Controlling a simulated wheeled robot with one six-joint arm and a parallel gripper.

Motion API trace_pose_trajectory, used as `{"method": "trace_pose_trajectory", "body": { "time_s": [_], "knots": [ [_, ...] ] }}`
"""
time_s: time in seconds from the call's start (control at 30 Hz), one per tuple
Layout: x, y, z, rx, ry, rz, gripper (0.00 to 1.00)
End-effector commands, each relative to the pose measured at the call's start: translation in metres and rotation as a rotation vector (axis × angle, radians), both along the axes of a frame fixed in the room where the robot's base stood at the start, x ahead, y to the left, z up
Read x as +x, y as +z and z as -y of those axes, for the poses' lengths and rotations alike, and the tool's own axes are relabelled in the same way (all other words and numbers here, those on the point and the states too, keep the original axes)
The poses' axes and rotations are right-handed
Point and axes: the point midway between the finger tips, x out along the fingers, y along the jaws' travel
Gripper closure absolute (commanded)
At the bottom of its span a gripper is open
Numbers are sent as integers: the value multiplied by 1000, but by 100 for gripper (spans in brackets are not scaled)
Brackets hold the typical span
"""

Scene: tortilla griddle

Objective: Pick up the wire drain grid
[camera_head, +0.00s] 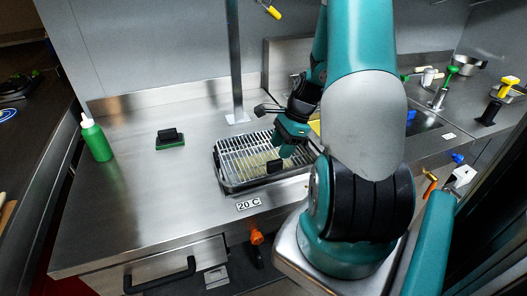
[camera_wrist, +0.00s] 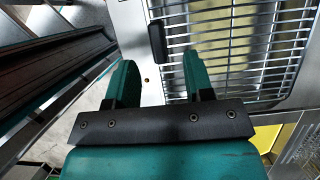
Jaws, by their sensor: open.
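The wire drain grid (camera_head: 245,150) lies in a shallow metal tray (camera_head: 229,188) on the steel counter. Its parallel bars (camera_wrist: 235,45) fill the upper right of the wrist view, with a yellowish surface showing beneath. A small black upright grip (camera_head: 274,166) stands at the grid; in the wrist view it (camera_wrist: 157,42) is just beyond the gap between my fingers. My gripper (camera_head: 284,149) is over the grid's right part. In the wrist view my gripper (camera_wrist: 159,62) is open and empty, its green fingers apart. Contact with the grip cannot be told.
A green bottle (camera_head: 96,139) and a black-and-green scrubber (camera_head: 170,139) stand to the left on the counter. A steel post (camera_head: 235,70) rises behind the tray. A "20 C" label (camera_head: 248,204) is at the front edge. The counter left of the tray is mostly clear.

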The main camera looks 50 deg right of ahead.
Motion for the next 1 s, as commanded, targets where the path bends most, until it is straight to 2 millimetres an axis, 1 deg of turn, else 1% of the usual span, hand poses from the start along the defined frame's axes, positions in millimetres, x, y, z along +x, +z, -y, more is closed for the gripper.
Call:
{"method": "trace_pose_trajectory", "body": {
  "time_s": [0.17, 0.4, 0.5, 0.77, 0.87, 0.9, 0.97, 1.0],
  "knots": [
    [1, -10, -5, 4, 1, -2, 52],
    [6, -41, -17, 3, 2, -2, 52],
    [8, -49, -19, 2, 2, -1, 52],
    [8, -52, -19, -1, 1, 1, 52],
    [8, -52, -19, 0, 1, 0, 73],
    [8, -52, -19, 0, 1, 0, 82],
    [8, -52, -19, 0, 1, 0, 96],
    [8, -52, -19, 0, 1, 0, 100]
  ]
}}
